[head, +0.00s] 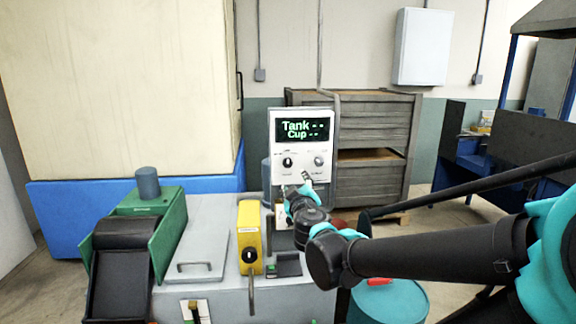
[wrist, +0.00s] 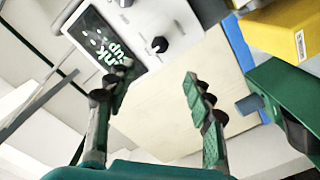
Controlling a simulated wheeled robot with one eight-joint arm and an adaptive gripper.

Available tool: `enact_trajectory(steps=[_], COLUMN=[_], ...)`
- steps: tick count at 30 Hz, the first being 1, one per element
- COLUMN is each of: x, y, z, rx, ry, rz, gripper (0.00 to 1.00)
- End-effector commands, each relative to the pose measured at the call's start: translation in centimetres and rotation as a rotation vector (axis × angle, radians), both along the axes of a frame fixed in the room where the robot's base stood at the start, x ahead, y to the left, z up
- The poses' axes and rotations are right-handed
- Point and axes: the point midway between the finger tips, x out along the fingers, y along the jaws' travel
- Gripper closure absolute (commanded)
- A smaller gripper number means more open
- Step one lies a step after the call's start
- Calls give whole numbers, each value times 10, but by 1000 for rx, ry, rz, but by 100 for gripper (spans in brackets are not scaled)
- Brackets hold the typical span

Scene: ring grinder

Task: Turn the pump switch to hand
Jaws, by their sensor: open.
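A white control panel (head: 287,180) stands upright with a dark display reading "Tank --" and "Cup --" in green. Below the display are a left black knob (head: 288,162) and a right knob (head: 319,161); their labels are too small to read, so I cannot tell which is the pump switch. My gripper (head: 306,178) is at the panel's lower edge, below the knobs. In the wrist view the gripper (wrist: 158,90) has its fingers apart with nothing between them. A black knob (wrist: 160,45) and the tilted display (wrist: 95,40) lie beyond the fingertips.
A yellow box (head: 249,235) with a black knob stands on the grey machine top (head: 200,240). A green unit (head: 170,205) with a black chute is at left. A teal drum (head: 400,303) is below my arm. Wooden crates (head: 380,125) stand behind the panel.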

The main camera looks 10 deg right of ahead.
Motion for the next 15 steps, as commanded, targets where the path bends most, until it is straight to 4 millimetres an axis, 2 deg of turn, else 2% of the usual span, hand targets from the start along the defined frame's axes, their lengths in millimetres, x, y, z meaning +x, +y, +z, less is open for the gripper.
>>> enact_trajectory(steps=[5,15], x=[8,48], y=[2,1], z=[1,1], rx=[-4,-4], ry=[-2,-2], rz=[5,2], gripper=[47,47])
